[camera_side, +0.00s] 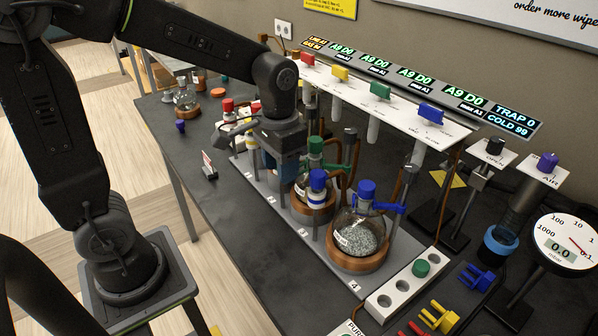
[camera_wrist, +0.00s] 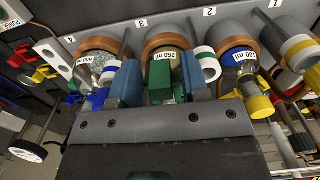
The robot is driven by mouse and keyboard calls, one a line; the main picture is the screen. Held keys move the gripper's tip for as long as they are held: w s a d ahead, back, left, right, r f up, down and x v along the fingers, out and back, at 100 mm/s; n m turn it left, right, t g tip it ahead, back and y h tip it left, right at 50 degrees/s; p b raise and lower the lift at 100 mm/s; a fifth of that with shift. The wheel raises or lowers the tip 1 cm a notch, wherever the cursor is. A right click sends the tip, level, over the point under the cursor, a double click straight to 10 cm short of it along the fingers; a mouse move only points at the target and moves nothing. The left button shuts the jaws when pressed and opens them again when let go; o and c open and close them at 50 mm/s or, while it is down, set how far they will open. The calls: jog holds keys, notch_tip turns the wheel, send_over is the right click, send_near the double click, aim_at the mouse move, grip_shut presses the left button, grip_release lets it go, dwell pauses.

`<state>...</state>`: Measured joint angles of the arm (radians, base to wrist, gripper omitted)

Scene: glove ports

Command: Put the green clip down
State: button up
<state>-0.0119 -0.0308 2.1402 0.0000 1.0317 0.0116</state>
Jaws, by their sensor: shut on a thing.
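The green clip (camera_wrist: 160,80) is between the two blue finger pads of my gripper (camera_wrist: 161,82) in the wrist view. My gripper is shut on it, in front of the flask labelled 250 ml (camera_wrist: 168,54). In the side view my gripper (camera_side: 287,167) is beside the flasks in the middle of the row, and green parts show at a flask neck to its right. I cannot tell there which part is the held clip, or whether the clip touches the neck.
The 500 ml flask (camera_side: 358,237) with a blue cap stands at place 4. Loose blue (camera_side: 478,278) and yellow (camera_side: 440,317) clips lie on the bench at the front right. A white rack (camera_side: 394,291) holds a green cap.

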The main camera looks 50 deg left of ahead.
jog(key=s+d+m, duration=0.7)
jog(key=s+d, duration=0.2)
jog(key=m, duration=1.1)
send_over(442, 289)
notch_tip(442, 289, down, 7)
jog(key=shift+y, duration=0.4)
notch_tip(442, 289, down, 7)
jog(key=shift+d+r, duration=0.15)
jog(key=shift+f, duration=0.3)
jog(key=shift+f, duration=0.1)
